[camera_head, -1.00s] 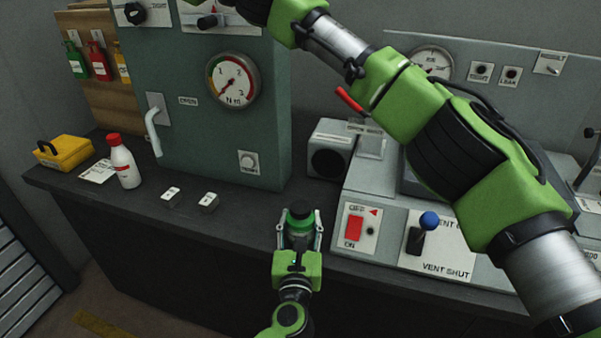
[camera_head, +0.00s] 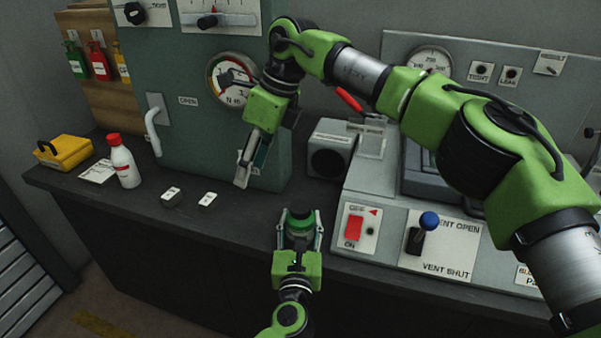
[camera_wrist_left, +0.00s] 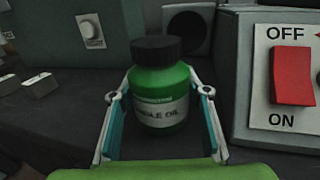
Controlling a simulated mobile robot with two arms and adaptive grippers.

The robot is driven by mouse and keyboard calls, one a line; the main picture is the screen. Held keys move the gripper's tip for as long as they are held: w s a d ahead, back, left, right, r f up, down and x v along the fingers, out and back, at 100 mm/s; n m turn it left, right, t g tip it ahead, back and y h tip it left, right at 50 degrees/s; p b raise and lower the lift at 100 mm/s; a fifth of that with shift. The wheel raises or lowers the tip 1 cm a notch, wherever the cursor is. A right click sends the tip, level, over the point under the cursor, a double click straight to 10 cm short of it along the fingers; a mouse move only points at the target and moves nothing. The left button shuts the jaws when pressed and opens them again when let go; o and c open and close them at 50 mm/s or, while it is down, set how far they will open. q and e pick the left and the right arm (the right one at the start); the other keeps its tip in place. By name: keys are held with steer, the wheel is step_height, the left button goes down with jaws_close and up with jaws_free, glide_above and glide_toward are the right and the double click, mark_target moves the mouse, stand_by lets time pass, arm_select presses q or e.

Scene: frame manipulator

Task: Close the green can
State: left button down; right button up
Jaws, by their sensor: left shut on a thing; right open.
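The green can (camera_head: 300,226) with a black cap stands upright near the counter's front edge. In the left wrist view the can (camera_wrist_left: 160,100) shows a pale label ending in "OIL", and the black cap (camera_wrist_left: 157,49) sits on its top. My left gripper (camera_head: 300,238) is shut on the can, with one finger on each side; its fingers also show in the left wrist view. My right gripper (camera_head: 252,170) is open and empty, pointing down in front of the teal cabinet, above and left of the can.
A white bottle with a red cap (camera_head: 124,162) and a yellow box (camera_head: 64,152) stand at the left. Two small white-topped blocks (camera_head: 171,196) lie on the dark counter. The red switch panel (camera_head: 356,229) and the blue-knobbed lever (camera_head: 429,221) are close right of the can.

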mark_target(300, 207)
steer(key=d+f+h, duration=0.1)
steer(key=d, duration=0.2)
steer(key=d+f+h, duration=0.1)
steer(key=d, duration=0.2)
steer(key=d+h, duration=0.2)
steer(key=d, duration=0.1)
steer(key=shift+w+d+f, duration=0.35)
steer(key=shift+w+f, duration=0.05)
steer(key=shift+a+f, duration=0.1)
steer(key=shift+f, duration=3.9)
steer(key=c, duration=1.1)
steer(key=shift+c, duration=0.3)
